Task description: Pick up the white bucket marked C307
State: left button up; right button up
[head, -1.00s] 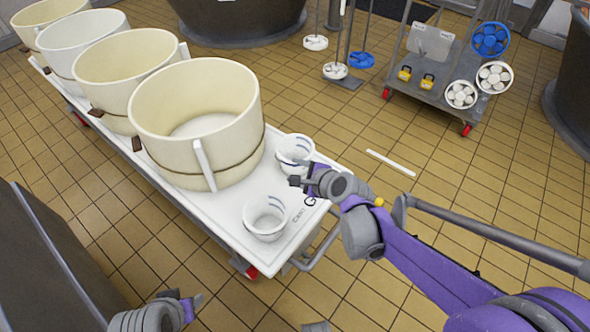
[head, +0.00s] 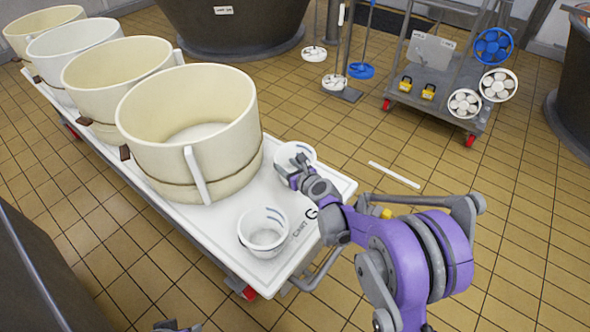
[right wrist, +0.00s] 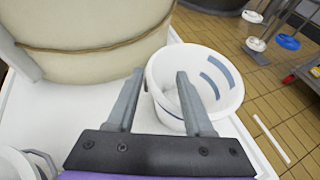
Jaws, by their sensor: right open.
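Two small white buckets with bluish marks stand upright on the white cart top. I cannot read C307 on either. My right gripper (head: 298,168) is open at the far bucket (head: 294,151), partly covering it in the head view. In the right wrist view, my right gripper's fingers (right wrist: 160,74) point at this bucket (right wrist: 222,108): the left finger lies outside its left rim, the right finger overlaps its opening. Contact cannot be told. The near bucket (head: 262,232) stands apart, by the cart's front edge. Only a sliver of my left arm's end (head: 178,327) shows at the bottom.
A large cream tub (head: 190,130) stands close beside the buckets, with more tubs behind it on the white cart (head: 335,185). A grey trolley (head: 440,95) stands at the back right. Dark vats (head: 240,30) stand behind.

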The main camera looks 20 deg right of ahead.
jog(key=x, duration=0.2)
jog(key=b+x, duration=0.1)
jog(key=x, duration=0.1)
jog(key=shift+w+a+f, duration=0.1)
jog(key=shift+a+f, duration=0.15)
jog(key=shift+f, duration=0.15)
jog(key=shift+r, duration=0.1)
grip_shut()
dwell(0.9)
